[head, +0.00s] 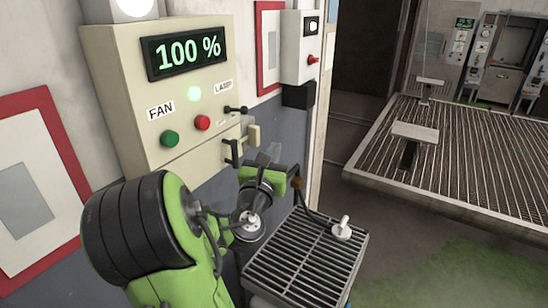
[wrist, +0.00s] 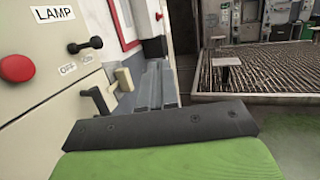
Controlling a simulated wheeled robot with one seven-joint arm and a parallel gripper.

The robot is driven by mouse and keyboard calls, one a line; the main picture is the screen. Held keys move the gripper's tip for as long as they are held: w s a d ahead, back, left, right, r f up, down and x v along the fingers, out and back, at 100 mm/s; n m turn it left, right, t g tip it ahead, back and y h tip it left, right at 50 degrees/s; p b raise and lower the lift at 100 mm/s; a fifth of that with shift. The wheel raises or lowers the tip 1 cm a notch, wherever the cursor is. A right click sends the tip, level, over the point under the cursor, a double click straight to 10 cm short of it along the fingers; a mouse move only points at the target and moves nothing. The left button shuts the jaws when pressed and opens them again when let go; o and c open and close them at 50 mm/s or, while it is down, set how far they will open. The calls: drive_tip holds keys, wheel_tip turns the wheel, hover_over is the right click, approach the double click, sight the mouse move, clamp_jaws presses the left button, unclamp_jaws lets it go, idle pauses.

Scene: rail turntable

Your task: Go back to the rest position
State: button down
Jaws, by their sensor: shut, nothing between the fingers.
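My gripper (head: 269,154) is in front of the lower right part of the beige control box (head: 112,72), close to a beige-and-black lever (head: 252,133). In the wrist view the grey fingers (wrist: 155,84) lie together, with nothing held. The lever (wrist: 123,80) stands just left of the fingers there; a small gap seems to show, but I cannot tell its depth. My green arm reaches up from the bottom of the head view.
The box has a lit "100 %" display (head: 184,53), a green button (head: 169,139), a red button (head: 202,123) and a black lamp switch (head: 236,109). A grated stand (head: 305,255) with a small white joystick (head: 342,230) stands below my gripper. A large grated platform (head: 470,160) lies right.

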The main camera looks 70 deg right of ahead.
drive_tip(key=shift+w+d, duration=0.1)
drive_tip(key=shift+w, duration=0.05)
idle(0.5)
